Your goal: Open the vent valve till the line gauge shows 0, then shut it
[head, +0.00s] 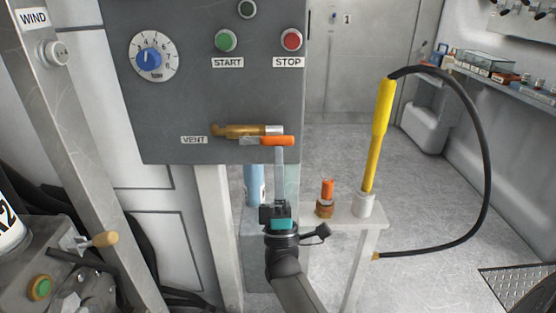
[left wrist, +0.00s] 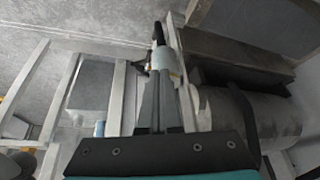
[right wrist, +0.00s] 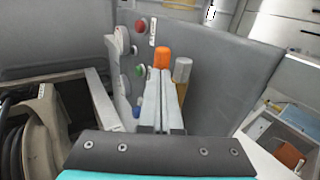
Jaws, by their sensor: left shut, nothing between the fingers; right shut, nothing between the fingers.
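The vent valve has a brass body (head: 238,131) next to the VENT label on the dark panel. Its grey lever with an orange grip (head: 278,141) lies level, roughly along the body. The orange grip (right wrist: 161,55) and the brass body (right wrist: 182,71) also show in the right wrist view. My right gripper (head: 278,150) is shut, its fingertips just below the orange grip; I cannot tell if they touch it. My left gripper (left wrist: 160,85) is outside the head view; its own view shows it shut and empty. I cannot make out a line gauge.
The panel carries a blue dial knob (head: 150,57), a green START button (head: 226,40) and a red STOP button (head: 291,40). A yellow-handled hose tool (head: 381,120) stands on a small stand (head: 345,215) to the right.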

